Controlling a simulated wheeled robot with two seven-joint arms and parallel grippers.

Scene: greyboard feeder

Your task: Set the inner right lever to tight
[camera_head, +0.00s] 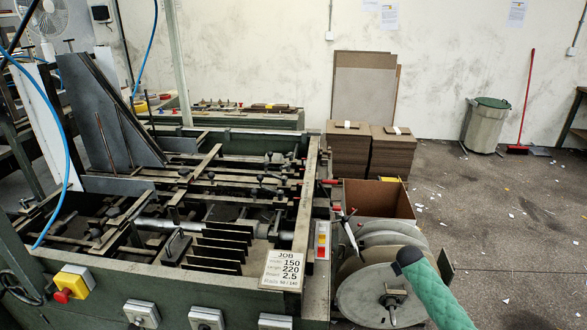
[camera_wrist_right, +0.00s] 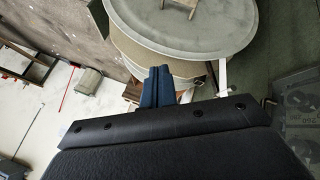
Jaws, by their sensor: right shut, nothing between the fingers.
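The dark green feeder machine (camera_head: 240,310) fills the left and middle of the head view. Several small dark levers and clamps sit on its cross bars, near the right rail (camera_head: 306,195). Red-tipped handles (camera_head: 329,181) show just outside that rail. I cannot tell which part is the inner right lever or how it is set. My right gripper (camera_wrist_right: 158,70) shows in the wrist view as two dark blue fingers, shut with nothing between them, in front of round grey discs (camera_wrist_right: 185,25). I cannot make it out in the head view. My left gripper is out of view.
Large grey reels (camera_head: 380,285) stand beside the machine's right side, near a green-sleeved arm part (camera_head: 435,290) of mine. A brown open box (camera_head: 380,200) and board stacks (camera_head: 348,160) are behind them. A job card (camera_head: 283,268) lies on the frame. Floor at right is mostly clear.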

